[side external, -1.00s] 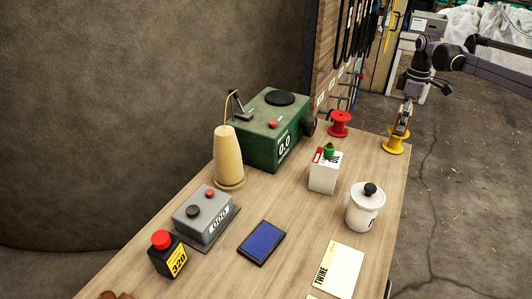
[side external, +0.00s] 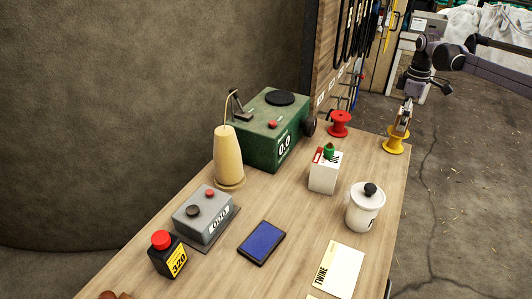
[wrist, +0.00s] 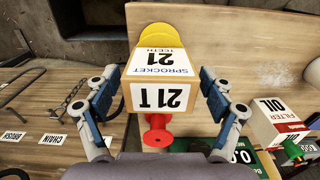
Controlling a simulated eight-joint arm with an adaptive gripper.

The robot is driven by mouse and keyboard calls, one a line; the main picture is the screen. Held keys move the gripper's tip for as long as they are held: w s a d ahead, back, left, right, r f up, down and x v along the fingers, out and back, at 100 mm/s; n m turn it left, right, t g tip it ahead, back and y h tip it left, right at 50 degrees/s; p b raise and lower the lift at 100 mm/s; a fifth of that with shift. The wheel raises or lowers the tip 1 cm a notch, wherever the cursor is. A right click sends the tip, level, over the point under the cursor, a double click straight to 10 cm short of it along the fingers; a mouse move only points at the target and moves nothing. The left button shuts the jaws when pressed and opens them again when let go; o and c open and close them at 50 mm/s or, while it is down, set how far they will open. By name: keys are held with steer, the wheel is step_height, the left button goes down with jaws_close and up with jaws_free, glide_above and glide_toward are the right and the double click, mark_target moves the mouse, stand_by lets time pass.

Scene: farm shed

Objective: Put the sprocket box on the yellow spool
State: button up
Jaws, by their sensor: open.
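The sprocket box (wrist: 160,88) is white and cardboard-coloured, marked "SPROCKET 21 TEETH" and "21 T". In the wrist view it lies between the two fingers of my gripper (wrist: 156,100), which are open with a gap on each side of it. The yellow spool (wrist: 160,37) shows behind the box, which hides part of it. In the side view my gripper (side external: 403,117) is directly above the yellow spool (side external: 393,146) at the table's far right corner. The box appears to rest on the spool, but it is small and partly covered there.
A red spool (side external: 340,124) stands left of the yellow one. Nearer are the oil filter box (side external: 324,176) with a green-topped item, a white lidded pot (side external: 365,208) and a green machine (side external: 270,134). The table (side external: 300,219) has bare room between things.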

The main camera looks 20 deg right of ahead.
step_height(320, 180, up, 11)
steer(key=shift+f, duration=0.15)
steer(key=shift+r, duration=0.35)
steer(key=s+a+r+m+t, duration=0.5)
steer(key=s+a, duration=0.4)
steer(key=s, duration=0.4)
steer(key=s+a+f+m+t, duration=0.1)
steer(key=s+a+f+m, duration=0.1)
steer(key=s+f, duration=0.4)
steer(key=s+a+f+m+t, duration=0.1)
steer(key=s+f, duration=0.5)
steer(key=s, duration=0.6)
steer(key=shift+a+f+m, duration=0.15)
steer(key=shift+a+m, duration=0.35)
steer(key=shift+a, duration=0.75)
